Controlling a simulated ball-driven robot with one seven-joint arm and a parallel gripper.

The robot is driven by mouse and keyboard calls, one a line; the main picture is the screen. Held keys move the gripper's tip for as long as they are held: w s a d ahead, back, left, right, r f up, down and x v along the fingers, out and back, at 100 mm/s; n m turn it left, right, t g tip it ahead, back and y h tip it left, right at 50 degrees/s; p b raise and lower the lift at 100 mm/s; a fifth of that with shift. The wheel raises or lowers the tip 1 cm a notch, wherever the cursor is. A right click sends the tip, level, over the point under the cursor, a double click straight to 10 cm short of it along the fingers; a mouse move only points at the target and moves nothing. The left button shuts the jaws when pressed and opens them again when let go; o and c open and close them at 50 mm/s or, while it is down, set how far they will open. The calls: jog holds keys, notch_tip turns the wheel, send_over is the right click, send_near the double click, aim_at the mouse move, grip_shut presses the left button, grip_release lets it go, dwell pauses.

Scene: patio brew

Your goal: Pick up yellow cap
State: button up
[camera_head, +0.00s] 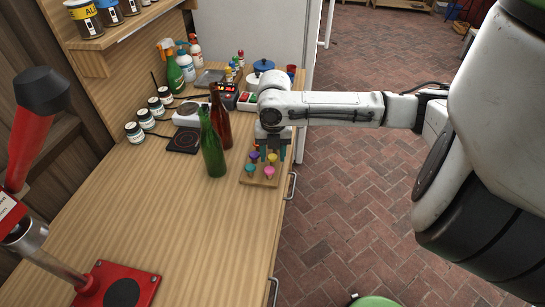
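The yellow cap (272,158) stands on a small wooden block (261,183) at the right edge of the counter. A purple cap (254,156), a teal cap (250,168) and a pink cap (269,171) stand close around it. My gripper (272,154) points down over the block's far side. Its fingers look spread, with the yellow cap showing between or just in front of them. I cannot tell whether they touch it. The far part of the block is hidden by my gripper.
A green bottle (212,150) and a brown bottle (221,118) stand left of the block. Behind are a scale (190,113), spray bottles (175,74) and a blue-lidded pot (263,66). A red bottle capper (115,286) stands at the front left. The counter's front middle is clear.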

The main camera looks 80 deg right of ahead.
jog(key=c, duration=0.7)
jog(key=shift+r, duration=0.1)
